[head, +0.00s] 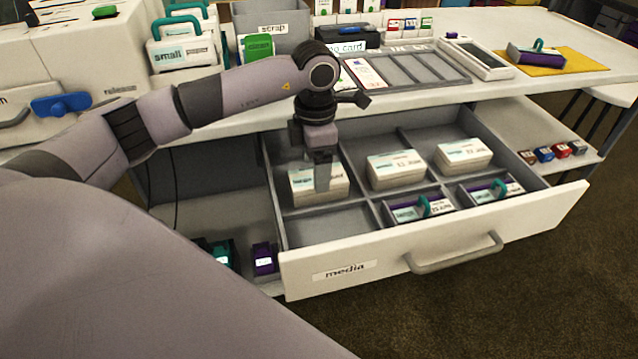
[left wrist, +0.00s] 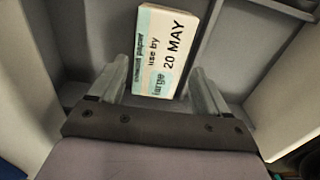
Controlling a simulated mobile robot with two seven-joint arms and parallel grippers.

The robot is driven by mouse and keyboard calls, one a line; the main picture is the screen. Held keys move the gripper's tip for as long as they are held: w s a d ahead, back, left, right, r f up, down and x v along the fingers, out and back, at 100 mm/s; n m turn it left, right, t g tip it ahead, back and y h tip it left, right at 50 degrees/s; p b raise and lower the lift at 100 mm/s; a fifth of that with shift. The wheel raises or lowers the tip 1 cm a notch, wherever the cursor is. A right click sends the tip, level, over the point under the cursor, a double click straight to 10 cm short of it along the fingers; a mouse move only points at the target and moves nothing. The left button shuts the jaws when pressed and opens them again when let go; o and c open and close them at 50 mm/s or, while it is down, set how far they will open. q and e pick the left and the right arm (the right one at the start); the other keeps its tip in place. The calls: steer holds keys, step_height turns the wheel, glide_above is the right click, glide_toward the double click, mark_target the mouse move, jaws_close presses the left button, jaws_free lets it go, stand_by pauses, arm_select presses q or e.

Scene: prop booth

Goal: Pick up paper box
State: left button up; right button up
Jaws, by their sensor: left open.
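The paper box (left wrist: 165,50) is white with a pale blue-green end, marked "large", "use by" and "20 MAY" in the left wrist view. In the head view the box (head: 308,187) lies in the left back compartment of the open drawer. My left gripper (head: 323,185) points down over it and hides part of it. In the left wrist view my left gripper (left wrist: 160,90) is open, its fingers to either side of the near end of the box. I cannot tell whether they touch it. My right gripper is not in view.
The open media drawer (head: 440,262) holds similar boxes, one in the middle (head: 396,168) and one at the right (head: 463,157). Teal-handled items (head: 420,208) lie in front compartments; the left front compartment (head: 330,229) is empty. The counter (head: 545,83) stands behind the drawer.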

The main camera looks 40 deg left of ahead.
arm_select(q)
step_height(320, 180, down, 4)
steer(key=shift+w+r, duration=0.1)
steer(key=shift+w, duration=0.05)
steer(key=c, duration=0.4)
steer(key=shift+o, duration=0.3)
step_height(320, 180, up, 20)
steer(key=p, duration=0.2)
